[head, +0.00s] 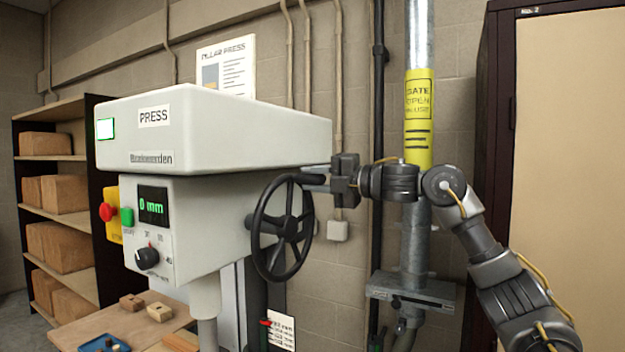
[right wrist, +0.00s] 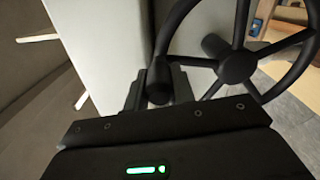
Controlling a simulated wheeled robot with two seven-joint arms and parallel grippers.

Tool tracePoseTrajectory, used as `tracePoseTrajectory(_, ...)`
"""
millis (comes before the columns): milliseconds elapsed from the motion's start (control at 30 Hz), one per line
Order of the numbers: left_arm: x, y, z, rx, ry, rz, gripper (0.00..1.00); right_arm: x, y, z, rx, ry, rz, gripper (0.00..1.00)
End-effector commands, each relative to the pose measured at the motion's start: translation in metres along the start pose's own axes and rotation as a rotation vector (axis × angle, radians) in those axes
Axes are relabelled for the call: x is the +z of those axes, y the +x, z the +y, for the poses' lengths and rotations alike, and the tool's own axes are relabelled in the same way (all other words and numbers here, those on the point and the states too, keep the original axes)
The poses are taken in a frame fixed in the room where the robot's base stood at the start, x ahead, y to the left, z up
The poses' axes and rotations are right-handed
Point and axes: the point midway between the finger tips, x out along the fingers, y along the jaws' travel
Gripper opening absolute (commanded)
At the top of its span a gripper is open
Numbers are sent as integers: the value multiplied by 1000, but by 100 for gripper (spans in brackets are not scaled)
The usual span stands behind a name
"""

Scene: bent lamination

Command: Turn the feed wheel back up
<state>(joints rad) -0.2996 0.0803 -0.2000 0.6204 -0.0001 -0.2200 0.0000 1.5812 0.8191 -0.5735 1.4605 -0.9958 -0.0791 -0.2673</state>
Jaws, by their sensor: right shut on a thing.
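The black feed wheel (head: 282,228) is a spoked handwheel on the right side of the grey press (head: 215,135). Its handle (head: 312,179) sticks out at the upper right of the rim. My right gripper (head: 332,180) comes in from the right and is shut on this handle. In the right wrist view the wheel (right wrist: 238,66) fills the upper right, and my right gripper (right wrist: 157,88) holds the handle at the rim's left. The press display (head: 153,207) reads 0 mm in green. My left gripper is not in view.
A grey vertical pipe with a yellow gate label (head: 418,120) stands behind my right arm. A dark-framed cabinet (head: 565,150) stands at the right. A wooden table (head: 130,322) with small blocks and a blue tray (head: 103,344) lies below the press. Shelves with boxes stand at the left.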

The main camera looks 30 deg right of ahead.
Motion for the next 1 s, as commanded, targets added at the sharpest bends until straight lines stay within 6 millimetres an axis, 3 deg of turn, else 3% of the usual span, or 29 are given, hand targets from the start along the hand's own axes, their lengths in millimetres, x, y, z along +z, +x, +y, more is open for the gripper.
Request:
tracePoseTrajectory(67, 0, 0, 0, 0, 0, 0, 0, 1, 0, 1, 2, 2, -4, 0)
tracePoseTrajectory(100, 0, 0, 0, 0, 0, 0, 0, 1, 0, 1, 2, 2, -4, 27)
tracePoseTrajectory(267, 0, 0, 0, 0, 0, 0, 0, 1, 0, 1, 1, 1, -3, 47)
tracePoseTrajectory(633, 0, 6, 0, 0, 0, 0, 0, 0, -7, -2, 1, -1, -2, 47)
tracePoseTrajectory(1000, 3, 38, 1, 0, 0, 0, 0, 0, -76, -3, 3, -2, -4, 47)
